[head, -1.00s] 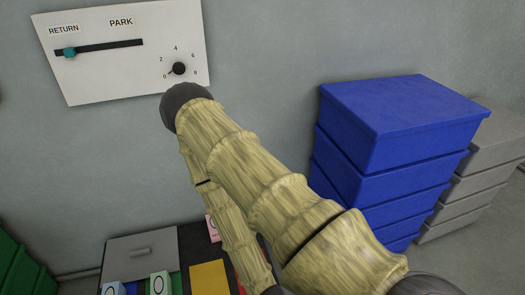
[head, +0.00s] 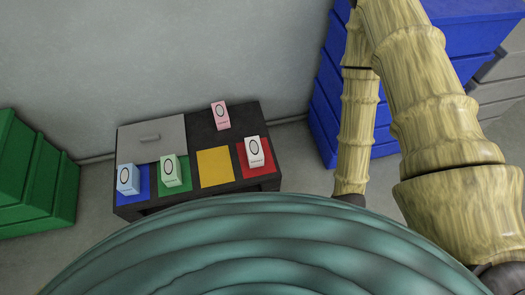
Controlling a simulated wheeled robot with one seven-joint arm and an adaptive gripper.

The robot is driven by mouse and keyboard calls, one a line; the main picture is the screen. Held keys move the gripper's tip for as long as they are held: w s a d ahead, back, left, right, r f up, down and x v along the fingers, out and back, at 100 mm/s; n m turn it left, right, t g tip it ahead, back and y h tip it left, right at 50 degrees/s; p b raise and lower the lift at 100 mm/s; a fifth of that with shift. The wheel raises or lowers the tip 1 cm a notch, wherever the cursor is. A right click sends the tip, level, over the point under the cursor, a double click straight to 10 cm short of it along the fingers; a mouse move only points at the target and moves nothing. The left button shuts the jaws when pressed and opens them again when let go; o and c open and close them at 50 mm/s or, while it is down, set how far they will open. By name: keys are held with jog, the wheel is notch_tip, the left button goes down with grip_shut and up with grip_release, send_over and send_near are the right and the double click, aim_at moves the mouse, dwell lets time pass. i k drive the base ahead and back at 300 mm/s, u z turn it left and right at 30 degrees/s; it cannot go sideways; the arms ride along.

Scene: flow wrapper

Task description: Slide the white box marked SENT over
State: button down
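A white box (head: 255,152) stands on the red square (head: 242,173) at the right of a low dark table (head: 262,122). It bears a dark ring with small lettering below, too small to read, so I cannot tell if it says SENT. My gripper is not in view. Only links of my arm show at the right, apart from the box in the picture.
A light blue box (head: 128,179) is on the blue square and a pale green box (head: 170,170) on the green one. The yellow square (head: 215,166) is bare. A pink box (head: 220,115) stands behind.

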aim_at(256, 159)
jog(key=u, duration=3.6)
jog(key=k, duration=1.4)
jog(key=z, duration=2.1)
